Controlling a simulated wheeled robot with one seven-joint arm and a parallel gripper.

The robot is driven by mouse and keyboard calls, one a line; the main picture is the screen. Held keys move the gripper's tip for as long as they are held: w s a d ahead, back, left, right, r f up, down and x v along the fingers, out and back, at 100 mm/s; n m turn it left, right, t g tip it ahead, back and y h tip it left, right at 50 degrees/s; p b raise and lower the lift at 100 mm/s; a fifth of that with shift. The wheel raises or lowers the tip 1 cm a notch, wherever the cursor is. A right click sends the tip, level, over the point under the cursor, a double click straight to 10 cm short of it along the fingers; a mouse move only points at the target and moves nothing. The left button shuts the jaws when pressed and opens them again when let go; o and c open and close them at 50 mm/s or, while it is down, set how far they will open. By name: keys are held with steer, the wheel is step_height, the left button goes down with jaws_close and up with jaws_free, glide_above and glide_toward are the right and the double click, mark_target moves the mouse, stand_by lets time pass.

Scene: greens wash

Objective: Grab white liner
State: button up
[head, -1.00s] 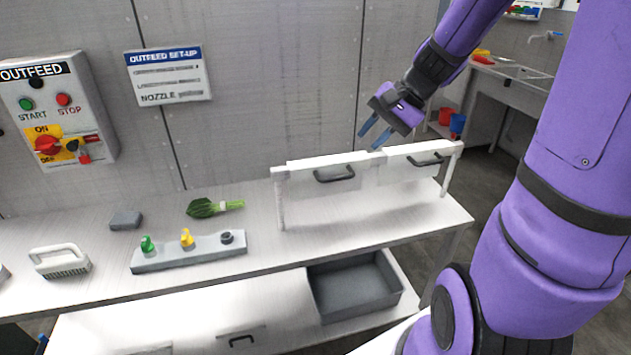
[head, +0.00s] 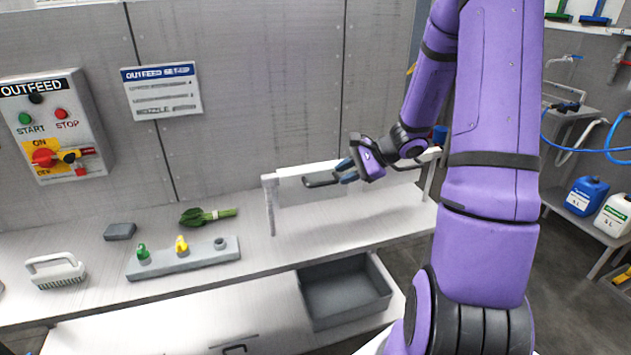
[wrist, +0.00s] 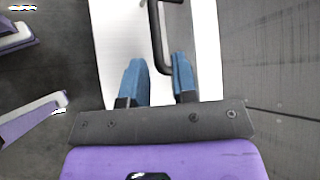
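A white panel (head: 290,187) with a dark handle (head: 322,180) stands in a white frame on the bench; I cannot tell for sure if it is the white liner. My gripper (head: 347,171) is at the right end of this handle, fingers pointing left. In the wrist view, the gripper's blue fingers (wrist: 160,78) are apart, and the near end of the handle (wrist: 159,40) lies at the gap between them, close to the right finger. I cannot tell if they touch. The right part of the frame is partly hidden by my arm.
The grey wall is close behind the frame. A leafy green bunch (head: 208,216), a grey block with green and yellow knobs (head: 183,260) and a white brush (head: 56,271) are on the bench to the left. A grey bin (head: 345,292) sits below the bench front.

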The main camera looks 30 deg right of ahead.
mark_target(330, 181)
steer(key=shift+x, duration=3.1)
steer(key=shift+s+a, duration=0.15)
jaws_close()
